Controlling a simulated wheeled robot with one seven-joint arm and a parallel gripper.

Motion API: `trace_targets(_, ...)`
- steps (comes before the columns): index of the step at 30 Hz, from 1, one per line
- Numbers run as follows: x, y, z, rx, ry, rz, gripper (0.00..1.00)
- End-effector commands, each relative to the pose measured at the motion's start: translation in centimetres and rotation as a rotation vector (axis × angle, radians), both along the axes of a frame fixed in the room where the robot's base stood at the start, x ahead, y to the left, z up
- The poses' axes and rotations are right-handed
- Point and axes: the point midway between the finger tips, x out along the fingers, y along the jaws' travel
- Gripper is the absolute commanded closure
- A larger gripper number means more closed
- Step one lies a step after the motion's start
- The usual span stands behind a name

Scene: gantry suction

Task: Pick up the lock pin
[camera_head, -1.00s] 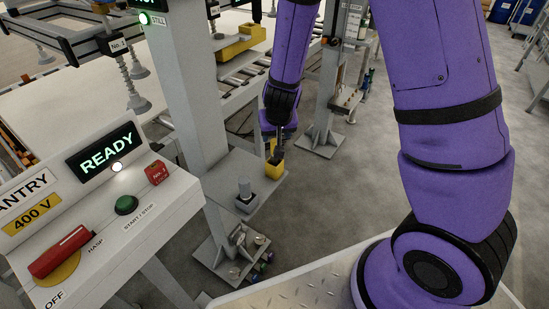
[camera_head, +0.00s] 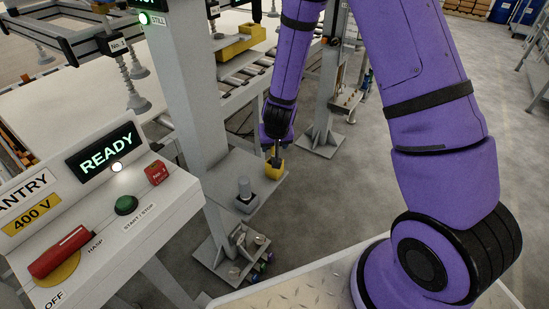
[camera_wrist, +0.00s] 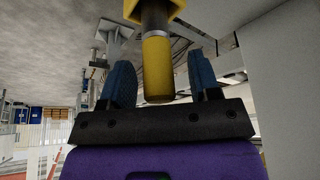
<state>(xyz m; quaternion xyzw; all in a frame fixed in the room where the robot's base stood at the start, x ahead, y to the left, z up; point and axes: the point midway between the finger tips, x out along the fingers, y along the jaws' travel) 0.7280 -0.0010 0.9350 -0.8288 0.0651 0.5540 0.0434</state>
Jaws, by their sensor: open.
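A yellow pin (camera_wrist: 157,70) with a pale collar and a dark shank, apparently the lock pin, sits in a yellow block (camera_wrist: 158,8). In the wrist view the pin stands between the two blue fingers of my gripper (camera_wrist: 160,60), with gaps on both sides. My gripper is open and not closed on it. In the head view my gripper (camera_head: 277,152) is just above the yellow block (camera_head: 275,170) on a grey shelf, and it hides the pin there.
The grey shelf (camera_head: 268,187) projects from a grey post (camera_head: 192,90). A grey cylinder (camera_head: 244,188) on a dark base stands on the shelf, left of the block. The control panel (camera_head: 95,215) reads READY at the left. Open floor (camera_head: 380,180) lies to the right.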

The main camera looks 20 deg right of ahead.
Motion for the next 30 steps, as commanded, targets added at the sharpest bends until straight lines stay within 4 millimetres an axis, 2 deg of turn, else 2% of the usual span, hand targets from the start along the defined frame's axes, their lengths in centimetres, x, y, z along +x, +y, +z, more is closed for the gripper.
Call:
trace_targets(7, 0.03, 0.0, -0.11, 0.0, 0.0, 0.0, 0.43)
trace_targets(8, 0.03, 0.0, -0.11, 0.0, 0.0, 0.0, 0.48)
trace_targets(12, 0.03, 0.01, -0.1, 0.0, 0.0, 0.0, 0.8)
trace_targets(15, 0.02, 0.0, -0.09, 0.0, 0.0, 0.0, 1.0)
trace_targets(30, 0.08, -0.03, 0.39, -0.001, -0.002, 0.0, 1.0)
